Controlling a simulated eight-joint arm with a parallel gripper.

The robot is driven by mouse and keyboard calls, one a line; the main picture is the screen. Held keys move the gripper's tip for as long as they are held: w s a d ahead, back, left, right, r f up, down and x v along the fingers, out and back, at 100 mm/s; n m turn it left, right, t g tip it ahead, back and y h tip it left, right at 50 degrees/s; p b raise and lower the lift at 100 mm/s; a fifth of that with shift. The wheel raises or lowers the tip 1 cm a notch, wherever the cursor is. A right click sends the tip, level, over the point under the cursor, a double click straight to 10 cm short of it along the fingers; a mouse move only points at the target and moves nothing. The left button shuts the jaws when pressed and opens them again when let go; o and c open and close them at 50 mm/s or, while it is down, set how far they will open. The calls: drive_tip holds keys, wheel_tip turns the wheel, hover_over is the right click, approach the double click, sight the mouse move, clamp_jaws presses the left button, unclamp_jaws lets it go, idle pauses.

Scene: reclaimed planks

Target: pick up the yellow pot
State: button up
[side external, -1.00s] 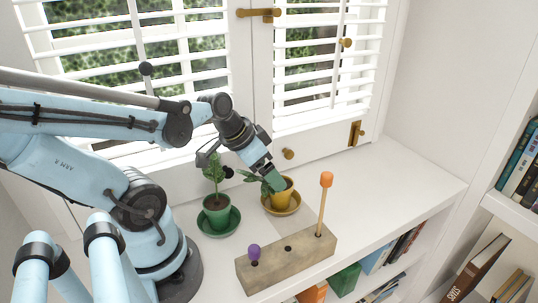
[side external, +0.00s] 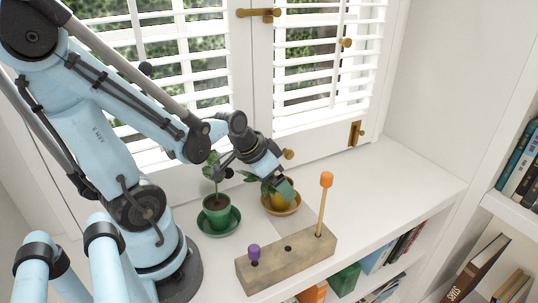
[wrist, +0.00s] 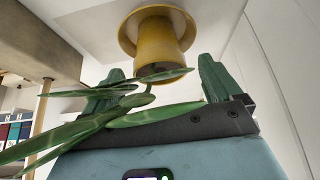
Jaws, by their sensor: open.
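The yellow pot (side external: 273,202) holds a leafy plant and stands upright on a yellow saucer (side external: 293,211) on the white sill. In the side view my gripper (side external: 285,190) is at the pot's upper right part and hides some of it. In the wrist view the pot (wrist: 157,42) is at top centre, beyond my green fingers. My gripper (wrist: 160,72) is open there, one finger left and one right, with long leaves (wrist: 75,130) crossing between and in front of them. Whether a finger touches the pot I cannot tell.
A green pot with a plant (side external: 216,205) stands on a green saucer (side external: 222,228) left of the yellow pot. In front lies a wooden block (side external: 290,262) with a purple-topped peg (side external: 254,251) and a tall orange-topped peg (side external: 325,195). The sill at right is clear.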

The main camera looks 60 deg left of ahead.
drive_tip(key=shift+x, duration=1.4)
drive_tip(key=shift+c, duration=0.4)
drive_tip(key=c, duration=1.4)
drive_tip(key=shift+o, duration=0.2)
drive_tip(key=shift+r, duration=0.15)
wheel_tip(320, 180, up, 13)
